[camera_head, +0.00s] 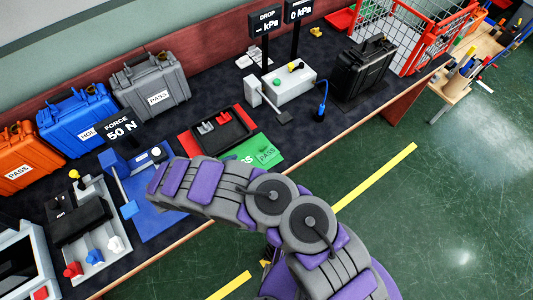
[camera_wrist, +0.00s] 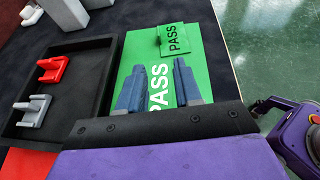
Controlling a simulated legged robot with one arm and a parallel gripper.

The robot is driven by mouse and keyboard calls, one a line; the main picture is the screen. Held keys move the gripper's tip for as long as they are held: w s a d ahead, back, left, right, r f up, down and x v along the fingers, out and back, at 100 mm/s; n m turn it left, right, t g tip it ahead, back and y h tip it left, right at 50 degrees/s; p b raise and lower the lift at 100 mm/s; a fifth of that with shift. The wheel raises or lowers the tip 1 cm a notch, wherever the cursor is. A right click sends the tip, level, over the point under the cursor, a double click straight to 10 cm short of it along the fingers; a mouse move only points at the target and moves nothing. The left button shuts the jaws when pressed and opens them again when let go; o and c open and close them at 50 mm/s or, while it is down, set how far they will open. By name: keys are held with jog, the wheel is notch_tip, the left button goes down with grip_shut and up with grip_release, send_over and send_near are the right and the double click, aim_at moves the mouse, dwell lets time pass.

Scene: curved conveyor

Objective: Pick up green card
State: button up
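The small green card (camera_wrist: 175,39) is marked PASS. In the wrist view it lies near the far end of a larger green mat (camera_wrist: 200,30), also marked PASS. In the head view the card (camera_head: 266,154) shows just beyond my arm. My gripper (camera_wrist: 167,66) is open, with its two blue-grey fingers apart over the mat. The fingertips are on the near side of the card, and nothing shows between them but the mat. In the head view my arm hides the gripper and part of the mat.
A black tray (camera_wrist: 83,54) with a red and a grey part lies left of the mat, on a red mat (camera_wrist: 27,163). The table edge and green floor are to the right. A white box (camera_head: 288,84) and black case (camera_head: 364,68) stand farther along.

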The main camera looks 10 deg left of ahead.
send_near(260, 152)
jog(key=shift+w+d+r+b, duration=0.2)
jog(key=shift+w+d+b, duration=0.05)
jog(key=shift+w+d, duration=0.35)
jog(key=shift+w+d+r+b, duration=0.2)
jog(key=shift+w+d, duration=0.3)
jog(key=shift+d, duration=0.1)
jog(key=shift+x, duration=1.1)
jog(key=x, duration=0.1)
jog(key=b+x, duration=0.1)
jog(key=x, duration=0.1)
jog(key=shift+w+a, duration=0.15)
jog(key=shift+w, duration=0.3)
jog(key=shift+w+d, duration=0.2)
jog(key=shift+w, duration=0.05)
jog(key=shift+f, duration=0.1)
grip_shut()
